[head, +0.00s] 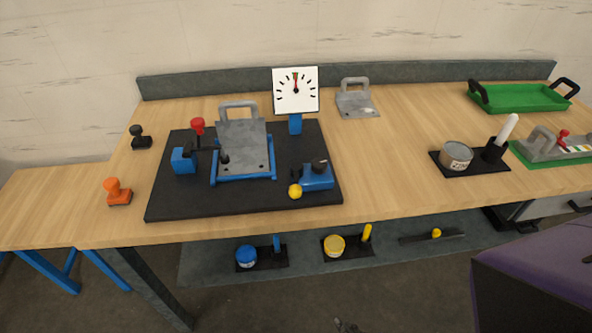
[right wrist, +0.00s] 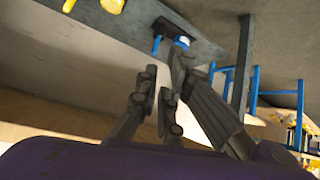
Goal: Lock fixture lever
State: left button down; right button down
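The fixture is a blue frame (head: 246,178) on a black board, with a grey handled plate (head: 242,146) in it. At its left, a red-knobbed lever (head: 197,127) stands upright by a blue block (head: 183,160); a black arm reaches from there to the plate's edge. At its right is a blue unit (head: 318,179) with a black top and a yellow ball (head: 295,191) at its front left. I cannot tell which the fixture lever is. My right gripper (right wrist: 163,68) looks open and empty, below table height, away from the fixture. My left gripper is not in view.
A second grey plate (head: 357,101) lies at the back. Orange (head: 118,195) and dark (head: 140,140) stamp-like pieces are at left. A can (head: 456,155) and a green tray (head: 515,98) are at right. A lower shelf holds several items.

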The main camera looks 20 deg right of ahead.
jog(key=w+d+r+n+t+y+b, duration=0.1)
jog(key=w+d+r+n+t+y, duration=0.35)
jog(key=w+d+r+n, duration=0.75)
pick_arm(q)
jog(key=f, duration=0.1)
jog(key=b, duration=0.1)
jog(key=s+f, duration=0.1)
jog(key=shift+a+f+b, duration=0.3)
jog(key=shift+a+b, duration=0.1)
pick_arm(e)
jog(key=w+r+n+g+y, duration=0.2)
jog(key=w+r+n+y, duration=0.1)
jog(key=r+n, duration=0.4)
jog(key=w+r+n+g+y, duration=0.3)
jog(key=r+n+y, duration=0.2)
jog(key=r+n, duration=0.2)
jog(key=shift+r+n, duration=0.4)
jog(key=shift+r, duration=0.1)
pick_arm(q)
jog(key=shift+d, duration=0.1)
